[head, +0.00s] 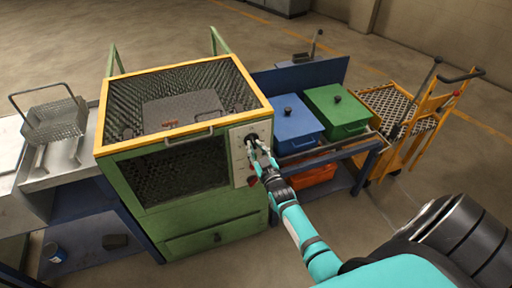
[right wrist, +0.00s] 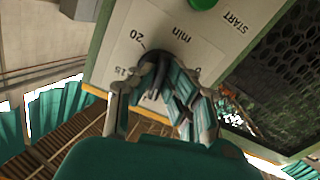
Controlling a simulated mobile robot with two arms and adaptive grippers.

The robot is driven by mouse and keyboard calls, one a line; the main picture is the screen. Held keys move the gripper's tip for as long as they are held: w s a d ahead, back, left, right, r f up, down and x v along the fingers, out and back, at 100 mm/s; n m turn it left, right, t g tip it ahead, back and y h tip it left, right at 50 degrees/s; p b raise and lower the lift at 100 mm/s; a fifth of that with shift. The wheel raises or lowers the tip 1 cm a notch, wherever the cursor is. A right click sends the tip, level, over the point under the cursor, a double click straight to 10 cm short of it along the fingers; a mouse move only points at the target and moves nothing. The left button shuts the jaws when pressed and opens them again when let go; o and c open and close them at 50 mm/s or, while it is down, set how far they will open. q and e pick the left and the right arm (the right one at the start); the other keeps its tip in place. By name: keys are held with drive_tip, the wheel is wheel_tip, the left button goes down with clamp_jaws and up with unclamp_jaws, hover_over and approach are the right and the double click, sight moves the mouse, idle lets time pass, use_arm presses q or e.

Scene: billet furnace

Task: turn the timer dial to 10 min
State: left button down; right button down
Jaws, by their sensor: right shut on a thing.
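The timer dial (right wrist: 158,63) is a dark knob on the light control panel (right wrist: 128,22) of the green furnace (head: 190,218). In the right wrist view the marks 20 and 15 and the word min show beside it. Where its pointer stands I cannot tell; the fingers cover part of the dial and scale. My right gripper (head: 257,151) reaches the panel at the furnace's front right. In the right wrist view its fingers (right wrist: 160,95) are on either side of the dial, shut on it. My left gripper is not in view.
A green START button (right wrist: 203,3) is close to the dial. A blue box (head: 296,124) and a green box (head: 338,111) stand on the bench right of the furnace. A yellow cart (head: 420,125) is farther right. A wire basket (head: 53,121) sits at left.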

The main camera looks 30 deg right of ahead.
drive_tip(key=shift+f+m, duration=0.15)
drive_tip(key=shift+m, duration=1.05)
drive_tip(key=shift+a, duration=0.1)
drive_tip(key=c, duration=1.4)
unclamp_jaws()
drive_tip(key=shift+o, duration=0.2)
drive_tip(key=v, duration=1.2)
